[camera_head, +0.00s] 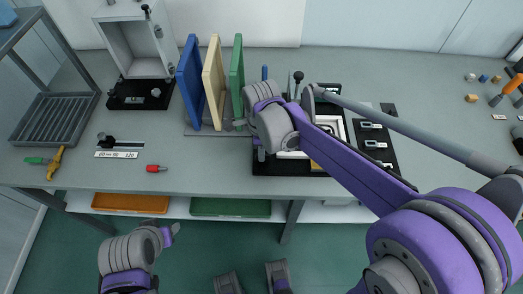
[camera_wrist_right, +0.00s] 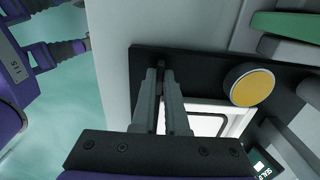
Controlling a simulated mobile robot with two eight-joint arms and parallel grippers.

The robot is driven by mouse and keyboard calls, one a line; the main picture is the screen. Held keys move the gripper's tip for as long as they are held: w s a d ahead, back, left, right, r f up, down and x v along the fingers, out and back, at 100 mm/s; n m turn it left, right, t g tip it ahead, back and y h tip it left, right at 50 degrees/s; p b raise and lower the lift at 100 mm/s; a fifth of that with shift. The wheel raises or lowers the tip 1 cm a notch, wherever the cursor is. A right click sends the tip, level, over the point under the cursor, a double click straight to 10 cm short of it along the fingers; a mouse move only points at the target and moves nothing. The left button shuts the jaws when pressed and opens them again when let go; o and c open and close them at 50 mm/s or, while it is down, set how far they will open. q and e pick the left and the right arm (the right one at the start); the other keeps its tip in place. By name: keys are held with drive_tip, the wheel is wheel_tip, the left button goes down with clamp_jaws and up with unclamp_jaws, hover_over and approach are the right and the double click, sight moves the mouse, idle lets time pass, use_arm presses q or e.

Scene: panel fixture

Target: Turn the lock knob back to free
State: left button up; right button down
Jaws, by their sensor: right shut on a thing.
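My right gripper (camera_head: 261,152) reaches down over the near left part of a dark panel (camera_head: 285,189) with a white frame. In the right wrist view its two fingers (camera_wrist_right: 161,88) point at the dark panel (camera_wrist_right: 143,62), close together beside the white frame (camera_wrist_right: 205,122). They are shut on a small dark piece, taken as the lock knob (camera_wrist_right: 161,65). The fingers hide most of it, so its turn angle cannot be told. My left gripper (camera_head: 169,235) is low at the left, in front of the table and away from the panel; its jaws are not clear.
A yellow round disc (camera_wrist_right: 251,86) sits close right of the right fingers. Blue (camera_head: 190,82), cream (camera_head: 213,82) and green (camera_head: 237,75) boards stand upright left of the panel. A red-handled item (camera_head: 156,168) lies on the table (camera_head: 205,172). A switch board (camera_head: 374,140) lies to the right.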

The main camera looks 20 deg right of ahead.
idle(0.4)
drive_tip(key=n, duration=0.4)
drive_tip(key=shift+n, duration=0.4)
drive_tip(key=n, duration=0.4)
drive_tip(key=shift+s, duration=0.1)
drive_tip(key=n, duration=0.5)
drive_tip(key=shift+d, duration=0.1)
drive_tip(key=shift+s+n, duration=0.1)
drive_tip(key=shift+n, duration=2)
drive_tip(key=c, duration=0.9)
unclamp_jaws()
drive_tip(key=shift+c, duration=0.2)
